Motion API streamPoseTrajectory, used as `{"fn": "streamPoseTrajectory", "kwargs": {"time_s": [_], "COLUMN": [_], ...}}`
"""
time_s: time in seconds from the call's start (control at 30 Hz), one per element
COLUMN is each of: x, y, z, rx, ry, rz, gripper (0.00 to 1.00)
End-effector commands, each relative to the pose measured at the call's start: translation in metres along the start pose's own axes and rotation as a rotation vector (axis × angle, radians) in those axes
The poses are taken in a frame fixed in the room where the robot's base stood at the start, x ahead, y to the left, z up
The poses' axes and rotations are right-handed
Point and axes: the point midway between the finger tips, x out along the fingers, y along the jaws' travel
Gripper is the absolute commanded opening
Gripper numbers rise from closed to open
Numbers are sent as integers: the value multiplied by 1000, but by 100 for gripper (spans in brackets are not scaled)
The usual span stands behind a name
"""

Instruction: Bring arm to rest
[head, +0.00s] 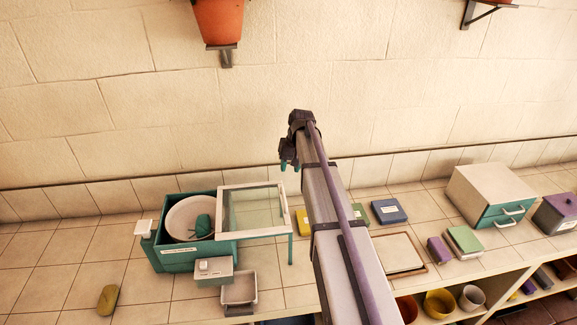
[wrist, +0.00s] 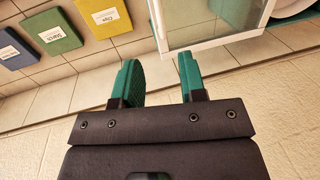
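My arm reaches out from the bottom of the head view toward the back wall, raised above the tiled counter. My gripper (head: 290,165) is at its far end, close to the wall and above the counter's back edge. In the wrist view my gripper (wrist: 160,80) has its two teal fingers apart with nothing between them. The fingers touch nothing that I can see.
A teal washbasin box (head: 185,257) with a white bowl (head: 181,216) and a glass-paned frame (head: 283,216) stands left below my gripper. Yellow (head: 303,222), green (head: 358,209) and blue (head: 389,211) flat boxes lie rightward. A terracotta pot (head: 219,20) hangs on the wall.

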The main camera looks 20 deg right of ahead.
Motion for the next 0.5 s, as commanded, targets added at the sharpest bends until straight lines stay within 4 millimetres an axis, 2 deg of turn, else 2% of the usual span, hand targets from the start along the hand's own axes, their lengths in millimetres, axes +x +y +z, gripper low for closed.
{"fn": "streamPoseTrajectory", "kwargs": {"time_s": [0.17,0.27,0.37,0.5], "x": [2,3,40,119], "y": [0,4,-5,-29], "z": [0,30,96,208], "rx": [3,14,-10,-97], "ry": [0,0,-4,-13], "rz": [0,32,78,149], "gripper": [38,38,38,38]}}
